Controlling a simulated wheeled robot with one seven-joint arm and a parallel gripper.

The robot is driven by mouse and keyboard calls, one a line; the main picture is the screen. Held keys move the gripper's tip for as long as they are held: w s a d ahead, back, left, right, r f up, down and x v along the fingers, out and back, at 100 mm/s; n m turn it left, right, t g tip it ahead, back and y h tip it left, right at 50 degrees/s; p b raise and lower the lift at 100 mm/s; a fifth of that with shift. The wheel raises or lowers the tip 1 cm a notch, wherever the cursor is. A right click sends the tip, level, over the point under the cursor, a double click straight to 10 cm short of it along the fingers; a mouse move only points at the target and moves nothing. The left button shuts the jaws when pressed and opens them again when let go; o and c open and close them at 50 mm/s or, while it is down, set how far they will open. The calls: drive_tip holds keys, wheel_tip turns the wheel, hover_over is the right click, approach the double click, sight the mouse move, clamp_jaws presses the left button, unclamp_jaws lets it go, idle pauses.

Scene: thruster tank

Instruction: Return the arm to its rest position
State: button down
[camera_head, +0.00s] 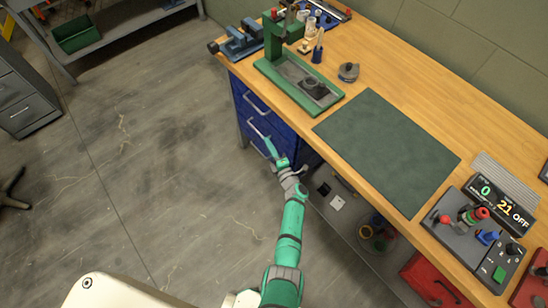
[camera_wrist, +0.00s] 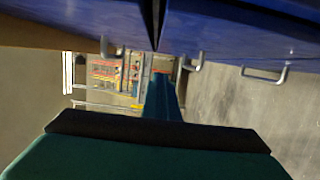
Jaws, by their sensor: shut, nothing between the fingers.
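My green arm (camera_head: 289,225) reaches up from the bottom of the head view, in front of the workbench. My gripper (camera_head: 268,141) is at its end, beside the blue drawer unit (camera_head: 248,117) under the bench. It is shut and empty. I cannot tell whether it touches the drawer fronts. In the wrist view, the blue drawer fronts (camera_wrist: 230,35) with metal handles fill the top, close to the camera. A narrow green part of my gripper shows in the middle.
The wooden bench (camera_head: 400,75) carries a green press (camera_head: 275,60), a dark green mat (camera_head: 388,150) and a control box (camera_head: 480,240). Red boxes (camera_head: 432,282) and small items lie on the shelf below. The grey floor (camera_head: 150,190) to the left is clear.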

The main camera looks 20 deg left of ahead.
drive_tip(key=s+d+r+m+t+h, duration=0.25)
drive_tip(key=s+d+m, duration=0.3)
drive_tip(key=s, duration=0.45)
drive_tip(key=s+d+r+m+t+h, duration=0.1)
drive_tip(key=s+d+r+m+h, duration=0.4)
drive_tip(key=s, duration=0.5)
drive_tip(key=s+d+r+m+t+h, duration=0.25)
drive_tip(key=s+m, duration=0.35)
drive_tip(key=s, duration=0.4)
drive_tip(key=s+d+r+m+g+h, duration=0.1)
drive_tip(key=s+d+r+m, duration=0.3)
drive_tip(key=s+r, duration=0.3)
drive_tip(key=s+d+r+m+g+h, duration=0.1)
drive_tip(key=s+d+r+m+g, duration=0.1)
drive_tip(key=s+d+r+m, duration=0.3)
wheel_tip(320, 180, up, 3)
drive_tip(key=s+m, duration=0.1)
drive_tip(key=s, duration=0.2)
drive_tip(key=shift+h, duration=0.4)
drive_tip(key=shift+f+m, duration=0.1)
drive_tip(key=shift+m, duration=0.15)
